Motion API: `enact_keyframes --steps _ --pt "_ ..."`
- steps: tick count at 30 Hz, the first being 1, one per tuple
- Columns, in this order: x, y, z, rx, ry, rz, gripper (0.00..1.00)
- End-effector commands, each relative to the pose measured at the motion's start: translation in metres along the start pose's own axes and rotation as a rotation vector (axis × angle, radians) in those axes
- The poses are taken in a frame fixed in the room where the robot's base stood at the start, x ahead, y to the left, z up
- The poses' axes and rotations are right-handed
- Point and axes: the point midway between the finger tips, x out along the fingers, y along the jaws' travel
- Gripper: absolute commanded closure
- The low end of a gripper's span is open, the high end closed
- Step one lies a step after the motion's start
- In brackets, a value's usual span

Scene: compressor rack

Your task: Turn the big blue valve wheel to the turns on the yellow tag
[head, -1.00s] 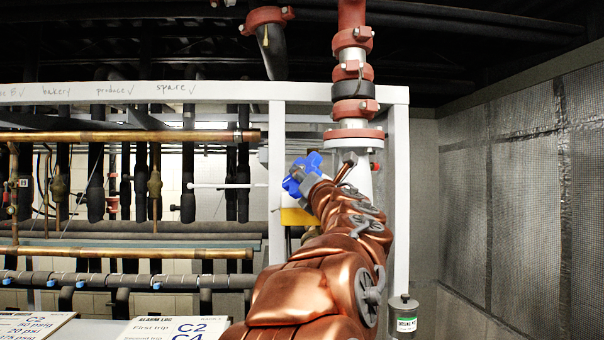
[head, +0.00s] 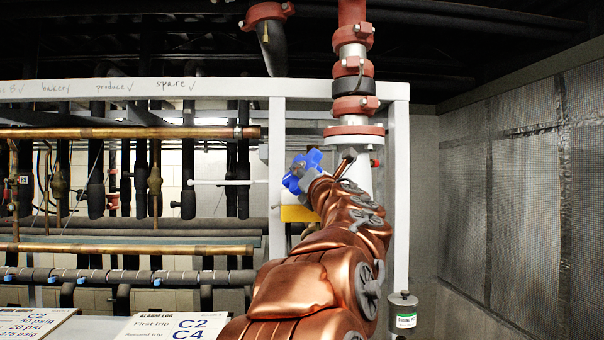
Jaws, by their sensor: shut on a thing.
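The blue valve wheel (head: 302,172) shows at the middle of the head view, in front of the white frame post. Its right part is hidden behind the end of my copper arm. My gripper (head: 309,180) is at the wheel and shut on it; its fingertips are mostly hidden by my own wrist. The yellow tag (head: 298,214) hangs just below the wheel, partly covered by my arm, and no writing on it can be read from here.
A red and white vertical pipe (head: 353,90) stands behind and above my arm. Copper pipes (head: 120,133) run across the left. A grey canister (head: 403,314) stands at the lower right. An alarm log sheet (head: 172,328) lies at the lower front. Free room is at right.

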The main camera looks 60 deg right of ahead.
Motion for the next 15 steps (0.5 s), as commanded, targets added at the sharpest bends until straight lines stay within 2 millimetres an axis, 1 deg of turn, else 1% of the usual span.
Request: enact_keyframes --steps 5,15 --pt "0.0008 0.0014 0.0036 -0.001 0.047 0.000 1.00" --pt "-0.0005 -0.0001 0.0045 -0.004 0.212 -0.003 1.00"
